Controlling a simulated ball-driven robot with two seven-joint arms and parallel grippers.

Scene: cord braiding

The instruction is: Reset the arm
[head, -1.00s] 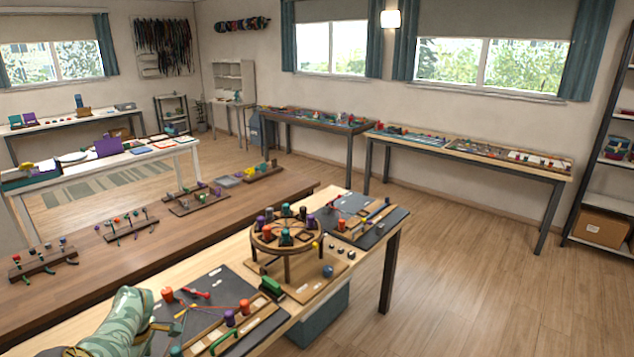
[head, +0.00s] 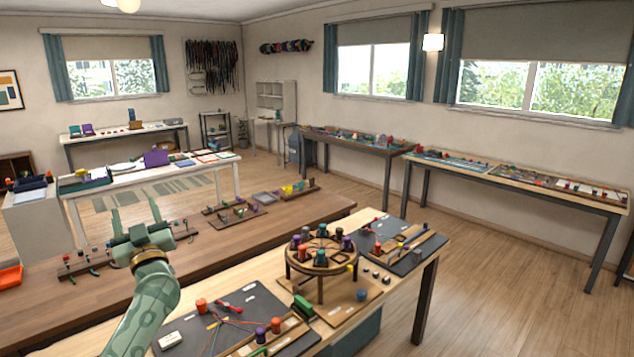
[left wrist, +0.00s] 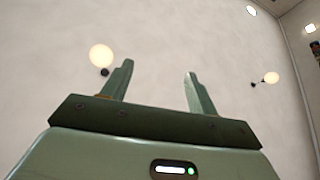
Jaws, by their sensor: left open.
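My left gripper (head: 136,212) is raised at the left of the head view, above the near table and in front of the long brown bench. Its two fingers point up and are spread apart, with nothing between them. In the left wrist view the open fingers (left wrist: 157,85) point at the pale ceiling, and the gap is empty. My right gripper is in neither view.
A round wooden braiding stand (head: 320,255) with several coloured bobbins stands on the near table. A dark mat (head: 178,322) with cords, bobbins and a red tool lies closer. The long brown bench (head: 225,245) holds several peg racks. Open floor (head: 500,280) lies to the right.

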